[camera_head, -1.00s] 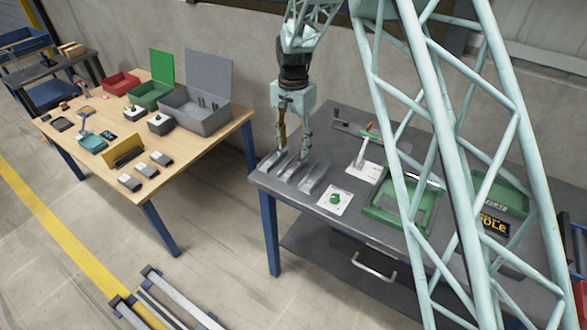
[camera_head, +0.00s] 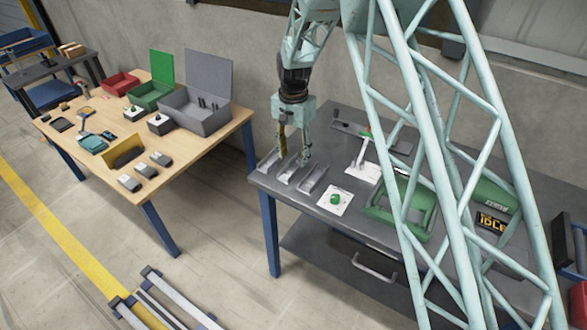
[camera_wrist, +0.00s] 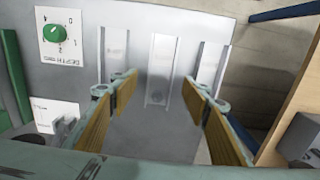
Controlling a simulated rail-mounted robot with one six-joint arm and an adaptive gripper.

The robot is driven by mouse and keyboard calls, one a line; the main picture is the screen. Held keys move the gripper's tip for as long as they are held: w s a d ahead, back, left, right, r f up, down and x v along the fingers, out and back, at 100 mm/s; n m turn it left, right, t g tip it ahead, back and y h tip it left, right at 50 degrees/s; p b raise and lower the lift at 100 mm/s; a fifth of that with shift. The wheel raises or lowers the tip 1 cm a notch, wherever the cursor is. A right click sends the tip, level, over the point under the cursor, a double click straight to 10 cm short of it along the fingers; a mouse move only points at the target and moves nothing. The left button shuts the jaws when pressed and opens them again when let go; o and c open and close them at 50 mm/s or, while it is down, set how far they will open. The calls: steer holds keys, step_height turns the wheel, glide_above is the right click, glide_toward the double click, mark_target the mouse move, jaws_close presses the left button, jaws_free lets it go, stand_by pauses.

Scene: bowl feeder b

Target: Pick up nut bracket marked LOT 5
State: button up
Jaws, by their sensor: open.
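Three grey channel-shaped brackets lie side by side near the left end of the dark grey bench: a left one (camera_head: 268,161), a middle one (camera_head: 287,172) and a right one (camera_head: 313,180). In the wrist view they show as a left (camera_wrist: 115,50), a middle (camera_wrist: 160,66) and a right bracket (camera_wrist: 213,62), in reversed order. No lot marking is readable on any. My gripper (camera_head: 295,158) is open and empty above the brackets. In the wrist view my gripper's fingers (camera_wrist: 158,90) straddle the line of the middle bracket, near its lower end; contact cannot be told.
A white plate with a green dial (camera_head: 335,199) sits right of the brackets. A white stand (camera_head: 362,165), a green tray (camera_head: 383,219) and a lit display (camera_head: 491,222) are further right. A wooden table (camera_head: 78,130) with boxes stands left, across a gap.

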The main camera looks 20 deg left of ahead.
mark_target(293, 169)
steer(key=shift+w+f, duration=0.1)
steer(key=shift+f, duration=1.8)
steer(key=shift+c, duration=0.2)
steer(key=c, duration=1)
steer(key=shift+o, duration=0.2)
steer(key=shift+r, duration=1.8)
steer(key=s+d, duration=0.2)
steer(key=s, duration=0.2)
steer(key=s+d+r, duration=0.1)
steer(key=s+d, duration=0.2)
steer(key=s, duration=0.2)
steer(key=s+d, duration=0.3)
steer(key=s, duration=0.1)
steer(key=shift+s+d+r, duration=0.1)
steer(key=shift+s+r, duration=0.1)
steer(key=shift+s, duration=0.15)
